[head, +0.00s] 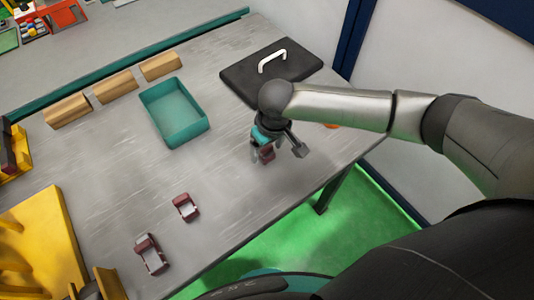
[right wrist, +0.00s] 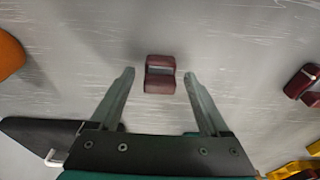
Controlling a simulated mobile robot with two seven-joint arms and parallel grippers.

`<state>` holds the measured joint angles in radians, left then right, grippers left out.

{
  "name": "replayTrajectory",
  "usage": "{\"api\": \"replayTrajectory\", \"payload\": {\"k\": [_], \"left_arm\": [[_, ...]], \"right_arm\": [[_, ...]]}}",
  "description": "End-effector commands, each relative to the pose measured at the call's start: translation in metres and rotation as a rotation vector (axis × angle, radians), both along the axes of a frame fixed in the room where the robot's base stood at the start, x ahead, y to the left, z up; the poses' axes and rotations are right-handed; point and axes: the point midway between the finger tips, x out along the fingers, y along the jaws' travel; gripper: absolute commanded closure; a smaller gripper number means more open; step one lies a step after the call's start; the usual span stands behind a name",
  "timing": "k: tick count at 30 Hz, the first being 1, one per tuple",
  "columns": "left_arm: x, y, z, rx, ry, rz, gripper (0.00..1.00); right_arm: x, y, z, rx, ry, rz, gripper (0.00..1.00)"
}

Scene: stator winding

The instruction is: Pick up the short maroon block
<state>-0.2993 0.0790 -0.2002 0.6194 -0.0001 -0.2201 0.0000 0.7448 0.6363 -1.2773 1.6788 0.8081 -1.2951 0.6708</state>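A short maroon block (right wrist: 160,74) with a pale notch across its middle lies on the table in the right wrist view. My right gripper (right wrist: 158,76) is open, with one fingertip to each side of the block and a gap on both sides. Two other maroon pieces, a smaller one (head: 186,207) and a longer one (head: 150,254), lie nearer the table's front edge. My left gripper is not in view.
A teal tray (head: 203,126) stands left of my right gripper. A black board (head: 240,77) with a white handle lies behind it. Several wooden blocks (head: 115,87) line the back. A yellow rack (head: 45,230) is at left. An orange object (head: 332,126) is partly hidden by my arm.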

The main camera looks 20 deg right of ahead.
Motion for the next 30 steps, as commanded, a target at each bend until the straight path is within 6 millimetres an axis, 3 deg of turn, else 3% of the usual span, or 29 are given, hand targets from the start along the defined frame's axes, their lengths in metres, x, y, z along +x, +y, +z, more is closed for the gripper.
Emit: {"api": "replayTrajectory", "payload": {"k": [2, 20, 30], "left_arm": [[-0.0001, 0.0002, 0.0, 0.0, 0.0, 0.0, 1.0], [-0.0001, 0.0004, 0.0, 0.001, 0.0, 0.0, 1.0], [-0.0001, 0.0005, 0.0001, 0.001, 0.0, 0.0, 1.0]], "right_arm": [[0.0, 0.0, 0.0002, 0.0, 0.0, 0.0, 0.31], [0.0001, -0.0001, 0.0004, 0.0, 0.0, 0.0, 0.98], [0.0001, -0.0002, 0.0004, 0.0, 0.0, -0.001, 1.0]]}}
